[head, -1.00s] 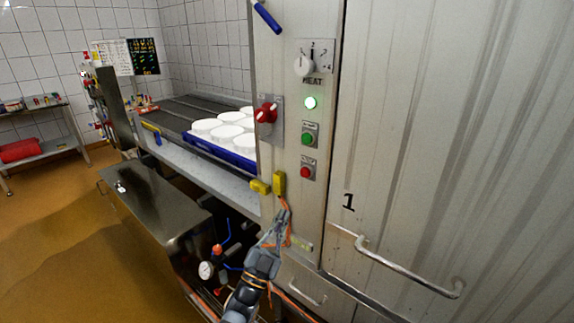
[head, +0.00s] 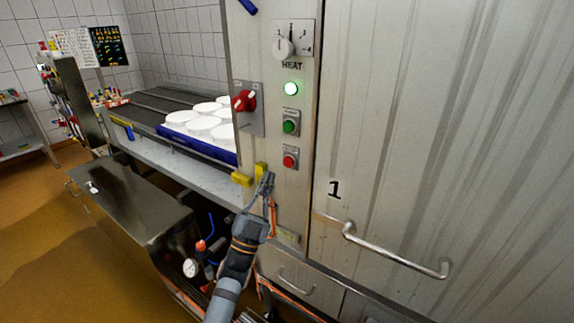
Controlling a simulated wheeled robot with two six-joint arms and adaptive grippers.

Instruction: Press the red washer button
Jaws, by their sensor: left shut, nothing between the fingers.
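The red button (head: 290,161) sits in a small grey plate on the front of the washer's control column. A green button (head: 290,122) is just above it, and a lit green lamp (head: 292,89) is above that. My left gripper (head: 267,177) is shut and empty. In the picture it lies a little below and to the left of the red button, and it looks apart from it. The red button is fully visible. My right gripper is not in view.
A dial marked HEAT (head: 284,46) and a red rotary switch (head: 244,101) are higher on the column. A door handle (head: 392,252) sticks out at right. Yellow blocks (head: 241,179) are left of my gripper. White moulds (head: 201,125) stand in a blue tray on the conveyor.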

